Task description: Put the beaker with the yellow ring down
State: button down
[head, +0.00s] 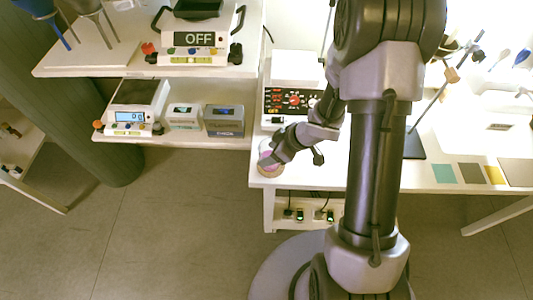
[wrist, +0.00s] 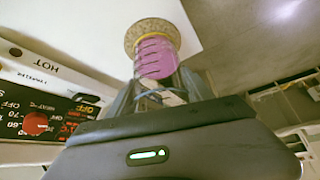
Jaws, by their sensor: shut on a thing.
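The beaker (wrist: 156,58) holds pink-purple liquid and has a yellow ring around it. In the head view the beaker (head: 266,156) is at the front left corner of the white table (head: 325,175). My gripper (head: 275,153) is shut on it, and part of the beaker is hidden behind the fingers. In the wrist view my gripper (wrist: 163,92) reaches toward the beaker from below in the picture. A round cork-coloured pad (wrist: 133,36) shows at the beaker's far end. I cannot tell whether the beaker rests on it.
A hot plate with a red knob (head: 293,101) stands behind the beaker. To the left, a shelf holds a scale (head: 135,108) and two small boxes (head: 222,120). A dark stand base (head: 414,146) and coloured squares (head: 444,174) lie to the right. The table's front edge is close.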

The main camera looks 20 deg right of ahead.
jog(key=shift+s+d+r, duration=0.1)
jog(key=shift+d+r, duration=0.05)
jog(key=shift+d, duration=0.05)
jog(key=shift+c, duration=2.1)
grip_release()
jog(key=shift+f, duration=0.2)
